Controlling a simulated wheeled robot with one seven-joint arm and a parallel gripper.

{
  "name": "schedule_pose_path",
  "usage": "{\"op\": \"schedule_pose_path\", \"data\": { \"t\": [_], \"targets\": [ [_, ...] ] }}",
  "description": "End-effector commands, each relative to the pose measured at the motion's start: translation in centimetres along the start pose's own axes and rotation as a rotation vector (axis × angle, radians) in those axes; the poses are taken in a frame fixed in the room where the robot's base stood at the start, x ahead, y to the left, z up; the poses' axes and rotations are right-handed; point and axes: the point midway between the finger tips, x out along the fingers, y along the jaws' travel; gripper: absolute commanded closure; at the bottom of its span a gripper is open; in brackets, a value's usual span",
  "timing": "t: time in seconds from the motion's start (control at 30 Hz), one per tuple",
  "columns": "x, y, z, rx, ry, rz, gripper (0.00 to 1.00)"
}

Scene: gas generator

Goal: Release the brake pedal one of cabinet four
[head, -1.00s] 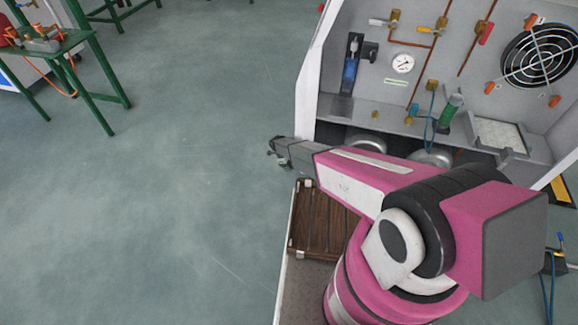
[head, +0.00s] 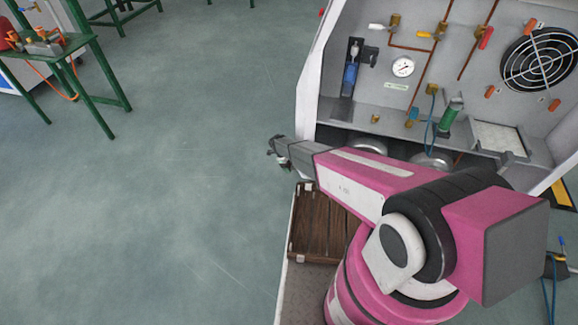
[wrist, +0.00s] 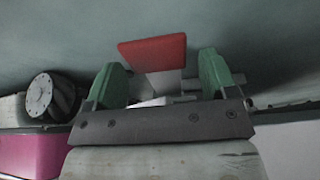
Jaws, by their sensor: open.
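My gripper (wrist: 162,85) is open in the wrist view, its two green fingertips apart. A red flat piece, which looks like the brake pedal (wrist: 152,53), shows between and just beyond the fingertips. I cannot tell whether either finger touches it. In the head view my gripper (head: 277,152) is low beside the left side of the white cabinet (head: 312,75). The red pedal cannot be made out in the head view. Nothing is held between the fingers.
The cabinet's panel has a gauge (head: 403,66), valves and a fan (head: 540,58). A brown slatted wooden piece (head: 322,225) lies below my forearm. A green-legged table (head: 97,115) stands at the far left. The floor (head: 180,190) between is clear.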

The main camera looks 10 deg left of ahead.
Motion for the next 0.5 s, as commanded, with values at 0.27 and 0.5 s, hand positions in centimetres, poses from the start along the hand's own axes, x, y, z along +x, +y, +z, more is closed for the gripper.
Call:
{"op": "schedule_pose_path", "data": {
  "t": [0.27,0.5],
  "targets": [
    [-1.1,0.0,0.0,0.000,-0.002,-0.001,0.21],
    [-4.7,0.0,-0.1,0.001,-0.002,-0.001,0.21]
  ]
}}
